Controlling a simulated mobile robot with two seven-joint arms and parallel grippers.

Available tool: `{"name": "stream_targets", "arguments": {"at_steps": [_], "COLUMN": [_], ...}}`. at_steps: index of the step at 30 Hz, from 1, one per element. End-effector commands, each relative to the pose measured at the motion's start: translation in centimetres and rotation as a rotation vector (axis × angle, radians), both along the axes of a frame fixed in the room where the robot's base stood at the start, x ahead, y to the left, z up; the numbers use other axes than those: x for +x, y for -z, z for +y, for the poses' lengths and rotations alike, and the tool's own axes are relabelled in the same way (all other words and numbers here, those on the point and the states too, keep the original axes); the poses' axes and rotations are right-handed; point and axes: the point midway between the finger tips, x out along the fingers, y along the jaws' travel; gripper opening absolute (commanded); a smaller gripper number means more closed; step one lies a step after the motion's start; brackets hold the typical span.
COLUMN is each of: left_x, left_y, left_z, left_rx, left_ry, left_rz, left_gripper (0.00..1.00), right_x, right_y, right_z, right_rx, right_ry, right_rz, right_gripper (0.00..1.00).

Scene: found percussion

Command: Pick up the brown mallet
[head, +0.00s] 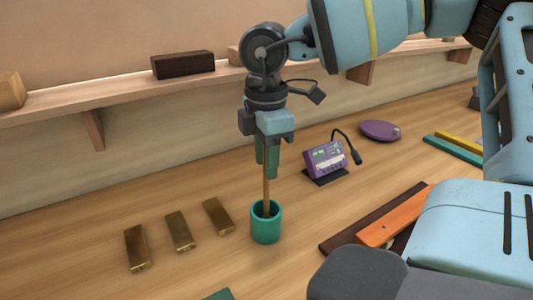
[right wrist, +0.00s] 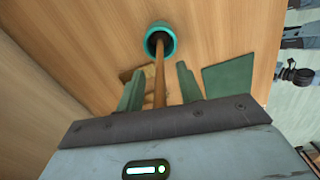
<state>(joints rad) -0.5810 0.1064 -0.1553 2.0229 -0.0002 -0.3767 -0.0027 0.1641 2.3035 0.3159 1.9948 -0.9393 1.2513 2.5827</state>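A thin brown stick, which looks like the brown mallet (head: 266,192), stands upright in a teal cup (head: 266,228) on the wooden table. Its lower end is hidden inside the cup, and its upper part is hidden by my right gripper (head: 266,168). The gripper points down from above the cup. In the right wrist view, the green fingers of the right gripper (right wrist: 159,88) are apart, one on each side of the mallet (right wrist: 159,75), with gaps visible. The cup (right wrist: 160,39) shows beyond the fingertips. My left gripper is not in view.
Several brass bars (head: 180,231) lie left of the cup. A purple device (head: 325,161) with a bent microphone stands behind right, near a purple disc (head: 380,130). Orange (head: 392,217) and dark bars lie right. A wall shelf (head: 110,96) holds wooden blocks.

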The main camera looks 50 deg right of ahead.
Motion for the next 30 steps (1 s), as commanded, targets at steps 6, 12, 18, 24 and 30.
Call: {"name": "stream_targets", "arguments": {"at_steps": [6, 12, 18, 24, 30], "left_x": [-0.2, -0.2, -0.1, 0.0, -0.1], "left_y": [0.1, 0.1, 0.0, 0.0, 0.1], "left_z": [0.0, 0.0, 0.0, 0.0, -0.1], "left_rx": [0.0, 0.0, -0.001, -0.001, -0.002], "left_ry": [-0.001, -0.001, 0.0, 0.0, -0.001], "left_rz": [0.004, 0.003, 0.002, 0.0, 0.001], "left_gripper": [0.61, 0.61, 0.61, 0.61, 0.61], "right_x": [0.0, 0.0, 0.0, 0.0, 0.1], "right_y": [0.0, 0.0, -0.1, -0.4, -3.2], "right_z": [0.0, 0.0, 0.0, 0.0, 0.0], "right_rx": [0.0, 0.0, 0.0, 0.0, -0.003], "right_ry": [0.0, 0.0, 0.0, 0.0, 0.001], "right_rz": [0.0, 0.0, 0.0, -0.001, -0.004], "right_gripper": [0.27, 0.01, 0.0, 0.0, 0.0]}}
